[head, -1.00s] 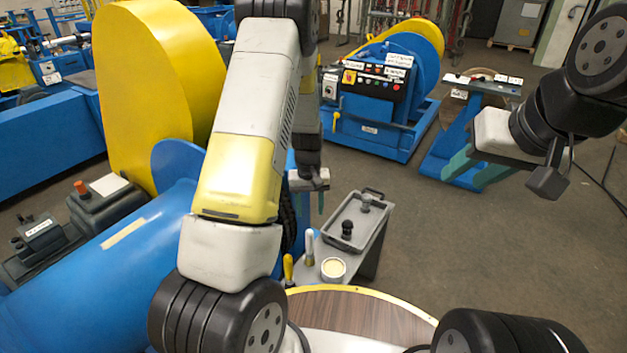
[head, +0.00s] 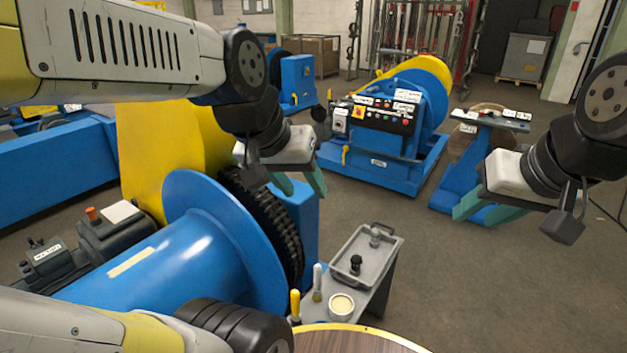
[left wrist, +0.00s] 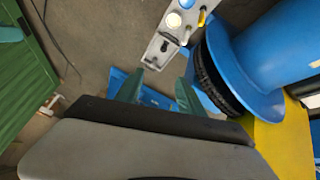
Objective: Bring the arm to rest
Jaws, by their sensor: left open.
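My left gripper (head: 299,186) hangs in the air above the floor, to the right of the big blue drum and the dark chain. Its two teal fingers stand apart with nothing between them. They also show apart in the left wrist view (left wrist: 160,92), with the small bench beyond them. My right gripper (head: 484,212) is held in the air at the right, in front of a blue stand. Its teal fingers look apart and empty. My left arm crosses the upper left of the head view and covers part of the yellow guard.
The blue drum (head: 190,256) with the chain (head: 275,222) and yellow guard (head: 150,165) fills the left. A grey tray (head: 350,262) with knobs, a cream-topped tin (head: 341,306) and brushes stand on the small bench. A control panel (head: 383,118) stands behind. Open floor lies at the right.

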